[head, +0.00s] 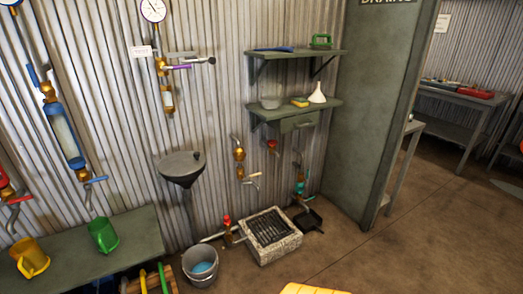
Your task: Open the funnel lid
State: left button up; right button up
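A dark grey funnel (181,176) is fixed at the corrugated wall, left of the middle, with a pipe running down below it. A flat grey lid (178,163) appears to lie over its top, with a small dark knob at its right side. The lid looks shut. Neither of my grippers is in view.
A green bench (133,238) with green and yellow jugs stands at the lower left. A bucket (201,268) and a stone drain box (268,237) are on the floor below the funnel. Wall shelves (293,111) hang to the right. The brown floor at right is clear.

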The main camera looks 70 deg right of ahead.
aim_at(181, 163)
jog(key=z, duration=1.5)
jog(key=i+j+z, duration=0.1)
jog(key=i, duration=0.3)
jog(key=i+j+z, duration=0.1)
jog(key=i+j, duration=0.2)
jog(key=i+j+z, duration=0.1)
jog(key=i+j, duration=0.15)
jog(key=i, duration=0.25)
